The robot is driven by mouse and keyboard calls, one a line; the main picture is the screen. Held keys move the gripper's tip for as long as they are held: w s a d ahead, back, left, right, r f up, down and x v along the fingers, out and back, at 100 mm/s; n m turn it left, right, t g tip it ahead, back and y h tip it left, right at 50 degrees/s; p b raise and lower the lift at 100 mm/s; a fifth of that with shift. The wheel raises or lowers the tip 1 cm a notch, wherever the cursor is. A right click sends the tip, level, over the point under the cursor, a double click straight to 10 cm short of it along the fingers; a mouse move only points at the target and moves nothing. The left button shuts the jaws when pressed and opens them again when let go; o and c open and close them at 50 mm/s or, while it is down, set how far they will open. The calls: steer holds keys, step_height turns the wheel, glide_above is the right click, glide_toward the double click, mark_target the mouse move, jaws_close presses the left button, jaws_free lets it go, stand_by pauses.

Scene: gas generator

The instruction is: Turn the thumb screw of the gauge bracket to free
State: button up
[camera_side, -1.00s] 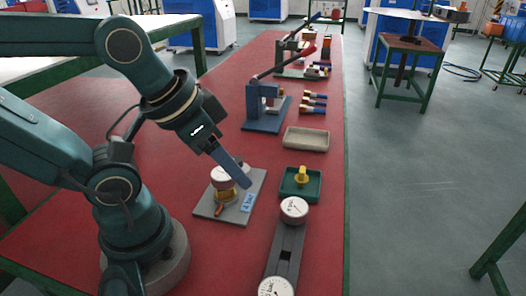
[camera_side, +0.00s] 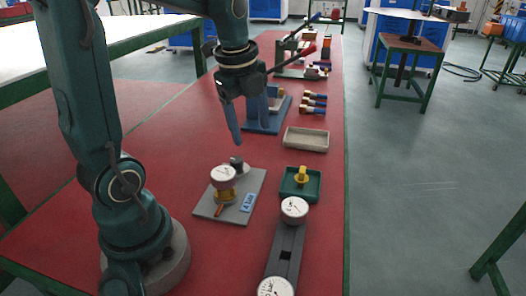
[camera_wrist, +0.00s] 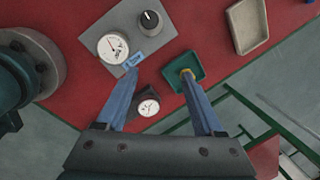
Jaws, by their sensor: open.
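A grey base plate (camera_side: 249,189) carries a white-faced gauge (camera_side: 222,177) on a brass fitting with an orange handle. A dark round knob (camera_side: 237,163), which looks like the thumb screw, stands behind the gauge. In the wrist view the knob (camera_wrist: 151,19) is black with a white pointer mark, and the gauge (camera_wrist: 112,48) is beside it. My gripper (camera_side: 251,134) is open and empty, high above the table and apart from the knob. Its two blue fingers (camera_wrist: 160,73) point down, with the knob beyond their tips in the wrist view.
A green tray (camera_side: 289,192) with a yellow part is right of the plate. A dark bar (camera_side: 285,255) with two gauges lies in front. An empty beige tray (camera_side: 306,139) and a blue press (camera_side: 266,125) stand behind.

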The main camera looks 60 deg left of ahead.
steer(key=g, duration=0.2)
glide_above(235, 159)
steer(key=shift+n+h, duration=0.4)
steer(key=f, duration=0.5)
steer(key=shift+w+d+f, duration=0.15)
steer(key=shift+w, duration=0.05)
steer(key=shift+s+f, duration=0.15)
steer(key=shift+f, duration=2.5)
steer(key=shift+c, duration=0.3)
jaws_close()
